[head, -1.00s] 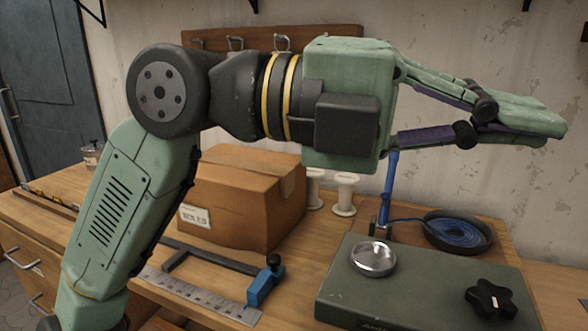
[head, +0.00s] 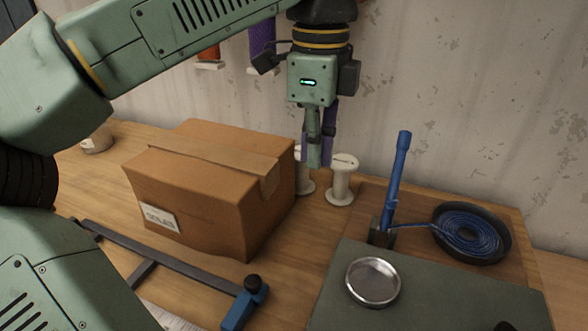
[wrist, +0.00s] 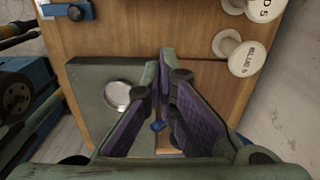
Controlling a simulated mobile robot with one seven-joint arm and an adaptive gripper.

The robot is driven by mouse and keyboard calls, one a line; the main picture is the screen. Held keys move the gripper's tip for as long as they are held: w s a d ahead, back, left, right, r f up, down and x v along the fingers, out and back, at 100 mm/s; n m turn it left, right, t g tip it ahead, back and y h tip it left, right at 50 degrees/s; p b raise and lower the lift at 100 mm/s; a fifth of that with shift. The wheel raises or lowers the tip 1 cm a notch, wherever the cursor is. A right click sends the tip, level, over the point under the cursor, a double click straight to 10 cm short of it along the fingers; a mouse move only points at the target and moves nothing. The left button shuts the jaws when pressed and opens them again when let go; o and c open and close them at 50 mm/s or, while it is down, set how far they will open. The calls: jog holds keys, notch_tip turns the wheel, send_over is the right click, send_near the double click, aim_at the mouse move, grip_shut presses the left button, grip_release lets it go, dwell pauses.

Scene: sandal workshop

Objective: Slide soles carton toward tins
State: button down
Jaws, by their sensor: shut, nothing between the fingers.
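The soles carton (head: 190,185), a closed brown cardboard box with tape and a white label, sits on the wooden bench in the head view. My gripper (head: 318,162) points down just beyond the carton's right end, in front of the white spools, with its fingers together and empty. Whether it touches the carton cannot be told. In the wrist view my gripper (wrist: 162,60) shows its fingers closed together, and I cannot make out the carton there. No tins can be clearly identified; a pale round container (head: 97,140) stands behind the carton at left.
White spools (head: 342,180) stand right of the carton. A blue upright tool (head: 395,190), a coiled blue cord in a dark dish (head: 470,232) and a green case (head: 430,290) holding a metal dish (head: 373,282) fill the right. A bar clamp (head: 165,262) lies in front of the carton.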

jog(key=a+f+p, duration=0.1)
jog(key=f, duration=0.2)
jog(key=a+f+p, duration=0.1)
jog(key=f, duration=0.2)
jog(key=f+p, duration=0.1)
jog(key=f, duration=0.2)
jog(key=shift+w+a+f, duration=0.2)
jog(key=shift+w+a, duration=0.1)
jog(key=shift+a, duration=0.1)
jog(key=shift+w+a+f, duration=0.15)
jog(key=shift+w+a, duration=0.1)
jog(key=shift+a, duration=0.25)
